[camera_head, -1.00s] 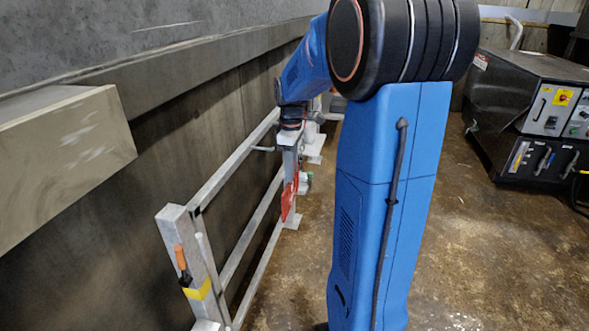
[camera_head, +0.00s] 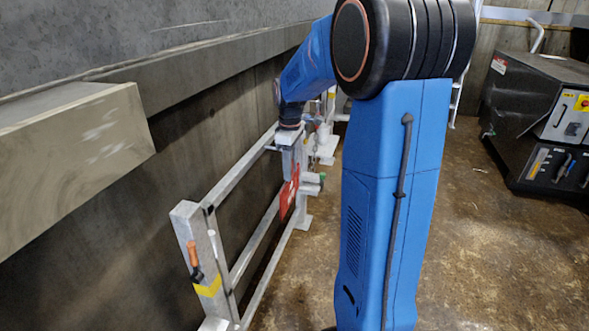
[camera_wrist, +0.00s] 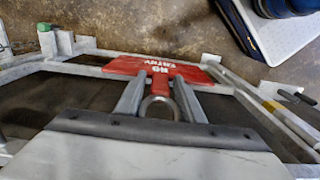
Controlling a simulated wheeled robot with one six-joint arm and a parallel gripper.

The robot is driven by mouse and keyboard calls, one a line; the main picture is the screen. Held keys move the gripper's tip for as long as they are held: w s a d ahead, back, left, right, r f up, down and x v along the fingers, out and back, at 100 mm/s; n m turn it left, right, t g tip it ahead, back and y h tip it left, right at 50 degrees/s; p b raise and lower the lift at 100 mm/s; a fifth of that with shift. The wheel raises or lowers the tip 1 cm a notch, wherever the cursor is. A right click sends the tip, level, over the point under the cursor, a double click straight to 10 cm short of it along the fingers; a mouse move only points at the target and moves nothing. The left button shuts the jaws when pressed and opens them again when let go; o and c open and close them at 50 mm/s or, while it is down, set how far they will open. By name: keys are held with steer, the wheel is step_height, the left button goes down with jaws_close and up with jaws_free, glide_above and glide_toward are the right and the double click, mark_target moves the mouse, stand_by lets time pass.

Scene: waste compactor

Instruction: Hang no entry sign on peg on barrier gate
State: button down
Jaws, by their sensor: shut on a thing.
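The red no entry sign (camera_head: 289,194) hangs below my gripper (camera_head: 291,163), close beside the barrier gate (camera_head: 243,168). In the wrist view the sign (camera_wrist: 190,72) shows its white lettering upside down. My gripper (camera_wrist: 158,98) is shut on the sign's red tab, with a grey ring (camera_wrist: 157,109) between the fingers. A small grey rod on the gate's top rail (camera_head: 271,148), perhaps the peg, is partly covered by my arm. I cannot tell whether the ring touches it.
The gate's near post (camera_head: 193,240) has an orange-handled item (camera_head: 193,254) and yellow tape. A concrete wall (camera_head: 180,150) runs behind the gate. A green-tipped fitting (camera_head: 322,177) stands near the far post. A dark control cabinet (camera_head: 535,120) is at right; the floor between is open.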

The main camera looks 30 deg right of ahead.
steer(key=shift+w+a+f, duration=0.3)
steer(key=shift+w+a, duration=0.25)
steer(key=shift+w, duration=0.2)
steer(key=shift+w+a+f, duration=0.25)
steer(key=shift+w+a, duration=0.3)
steer(key=shift+w, duration=0.15)
steer(key=shift+f, duration=0.1)
steer(key=c, duration=1.1)
jaws_free()
